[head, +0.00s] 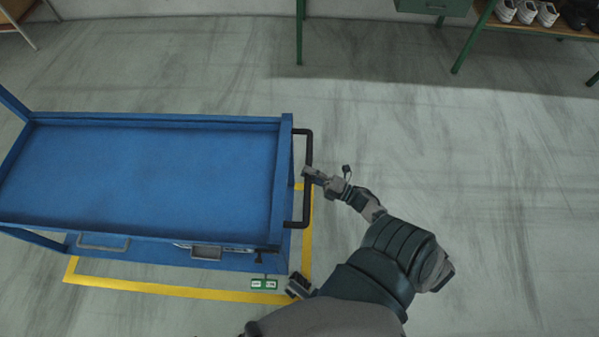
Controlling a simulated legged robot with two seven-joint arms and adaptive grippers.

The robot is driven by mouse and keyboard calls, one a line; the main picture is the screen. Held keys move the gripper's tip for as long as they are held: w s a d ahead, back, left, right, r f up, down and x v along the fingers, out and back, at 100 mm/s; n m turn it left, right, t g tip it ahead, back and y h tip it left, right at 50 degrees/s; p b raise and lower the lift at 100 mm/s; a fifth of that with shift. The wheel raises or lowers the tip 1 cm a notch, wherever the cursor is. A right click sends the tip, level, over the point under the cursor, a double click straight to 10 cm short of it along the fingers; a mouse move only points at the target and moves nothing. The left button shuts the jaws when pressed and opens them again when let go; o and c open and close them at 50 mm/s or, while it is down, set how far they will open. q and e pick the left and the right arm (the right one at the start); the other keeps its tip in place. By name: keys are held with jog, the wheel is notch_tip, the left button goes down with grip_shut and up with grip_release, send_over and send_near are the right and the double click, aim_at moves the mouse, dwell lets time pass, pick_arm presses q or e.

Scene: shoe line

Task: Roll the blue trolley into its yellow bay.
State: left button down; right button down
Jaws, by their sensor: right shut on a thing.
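The blue trolley (150,170) fills the left of the head view, with an empty top tray. Its black handle (307,205) stands out from the right end. My right gripper (312,173) is shut on the upright bar of this handle. The yellow bay outline (170,289) shows on the floor along the trolley's near side and its right end. The trolley stands over part of the bay and hides the rest, so I cannot tell whether all its wheels are inside.
A small green and white label (264,284) lies at the near yellow line. A green-legged bench (480,30) with several shoes stands at the back right. The floor (480,190) right of the trolley is clear.

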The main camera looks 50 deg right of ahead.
jog(key=shift+s+d+f, duration=0.1)
jog(key=shift+s+d, duration=0.45)
jog(key=shift+s, duration=0.1)
jog(key=c, duration=1)
grip_release()
jog(key=shift+w, duration=0.1)
jog(key=shift+d, duration=0.1)
jog(key=v, duration=1.2)
